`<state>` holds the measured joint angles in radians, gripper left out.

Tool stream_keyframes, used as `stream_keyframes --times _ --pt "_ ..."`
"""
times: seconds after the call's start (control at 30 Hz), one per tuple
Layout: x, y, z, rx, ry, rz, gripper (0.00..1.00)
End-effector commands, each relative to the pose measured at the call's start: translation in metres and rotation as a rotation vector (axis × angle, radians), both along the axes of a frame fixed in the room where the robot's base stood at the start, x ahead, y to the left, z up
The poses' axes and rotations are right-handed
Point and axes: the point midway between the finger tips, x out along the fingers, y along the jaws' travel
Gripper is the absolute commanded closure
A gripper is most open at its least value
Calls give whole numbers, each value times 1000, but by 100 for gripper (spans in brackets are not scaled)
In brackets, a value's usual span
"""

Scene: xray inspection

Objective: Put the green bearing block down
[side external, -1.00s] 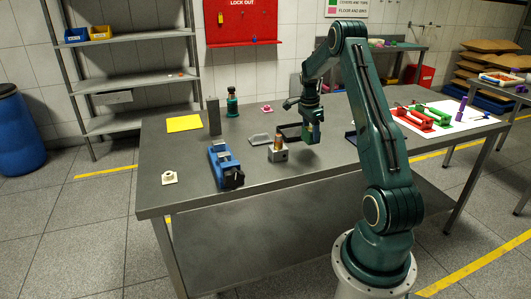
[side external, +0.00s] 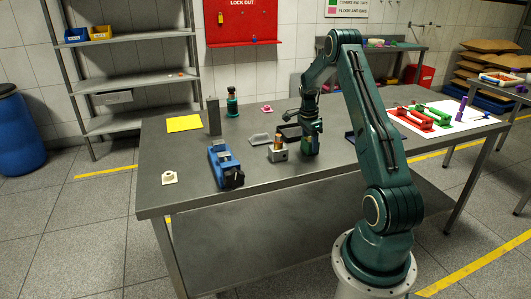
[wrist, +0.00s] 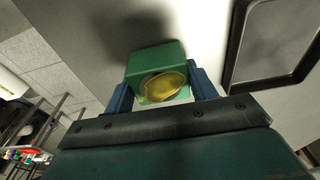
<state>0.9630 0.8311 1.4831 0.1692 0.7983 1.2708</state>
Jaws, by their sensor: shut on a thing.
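The green bearing block (wrist: 153,70) is between the two blue fingers of my gripper (wrist: 160,92) in the wrist view. It has a round yellow-brass face toward the camera. In the side view my gripper (side external: 310,150) is low over the grey table (side external: 270,195), shut on the block, which is small and mostly hidden there. The block is at or just above the table top; I cannot tell whether it touches.
A small grey block with a copper-coloured top (side external: 278,150) stands close left of my gripper.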

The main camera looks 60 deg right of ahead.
Motion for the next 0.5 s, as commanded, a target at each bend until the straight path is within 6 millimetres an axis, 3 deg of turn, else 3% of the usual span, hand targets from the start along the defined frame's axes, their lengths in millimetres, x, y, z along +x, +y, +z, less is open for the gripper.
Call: stream_keyframes --times 0.13,0.17,0.23,0.5 --pt "0 0 -2 -1 -1 0 80" --pt "0 0 -3 0 0 0 38" --pt "0 0 -3 0 0 0 24" --pt "0 0 -3 0 0 0 22"
